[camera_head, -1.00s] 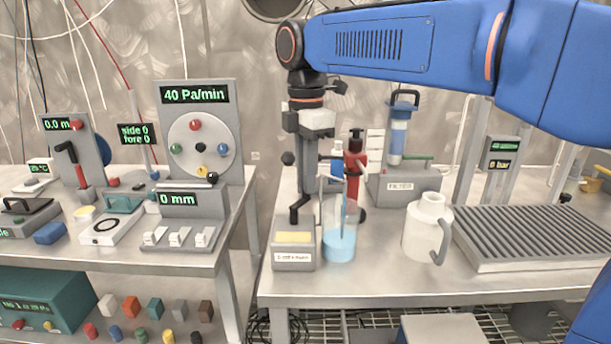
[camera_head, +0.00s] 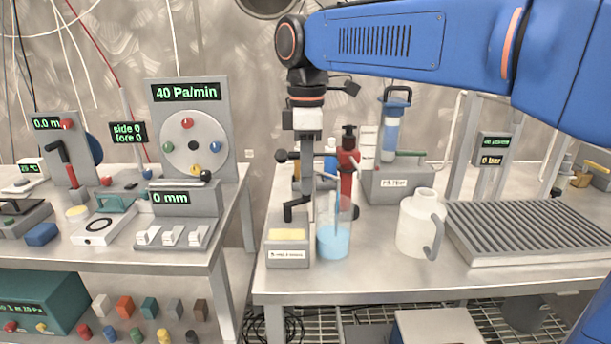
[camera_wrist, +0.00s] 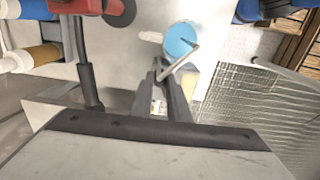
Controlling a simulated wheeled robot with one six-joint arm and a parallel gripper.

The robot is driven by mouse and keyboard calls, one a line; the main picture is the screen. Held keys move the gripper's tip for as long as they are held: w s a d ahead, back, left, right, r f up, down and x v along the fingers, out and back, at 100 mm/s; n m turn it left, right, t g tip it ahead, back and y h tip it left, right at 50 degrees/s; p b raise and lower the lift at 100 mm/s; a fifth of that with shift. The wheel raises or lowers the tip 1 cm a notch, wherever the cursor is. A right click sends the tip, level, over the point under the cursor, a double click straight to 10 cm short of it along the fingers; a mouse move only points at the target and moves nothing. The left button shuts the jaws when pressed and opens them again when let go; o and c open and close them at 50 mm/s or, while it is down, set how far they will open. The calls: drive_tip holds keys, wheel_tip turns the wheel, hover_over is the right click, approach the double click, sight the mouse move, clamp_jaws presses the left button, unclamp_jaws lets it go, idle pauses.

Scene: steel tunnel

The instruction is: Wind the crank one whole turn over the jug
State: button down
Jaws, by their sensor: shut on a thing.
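The clear jug (camera_head: 333,243) holds blue liquid and stands upright on the right-hand bench. It also shows in the wrist view (camera_wrist: 181,40). The crank is a thin, pale bent rod (camera_head: 323,172) above the jug; in the wrist view (camera_wrist: 184,58) it crosses the jug's near rim. My gripper (camera_wrist: 158,68) is shut on the crank's end, with its dark fingers close together at the tips. In the head view my gripper (camera_head: 307,185) hangs pointing down just left of the jug. The exact grip is small and partly hidden there.
A grey block with a yellow top (camera_head: 288,236) stands left of the jug. A white handled pitcher (camera_head: 420,224) and a ribbed tray (camera_head: 530,232) stand to the right. A red bottle (camera_head: 347,162) and a filter stand (camera_head: 398,183) are behind.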

idle(0.3)
drive_tip(key=c, duration=1.7)
unclamp_jaws()
drive_tip(key=shift+r, duration=0.1)
wheel_tip(320, 180, up, 17)
drive_tip(key=shift+r, duration=0.15)
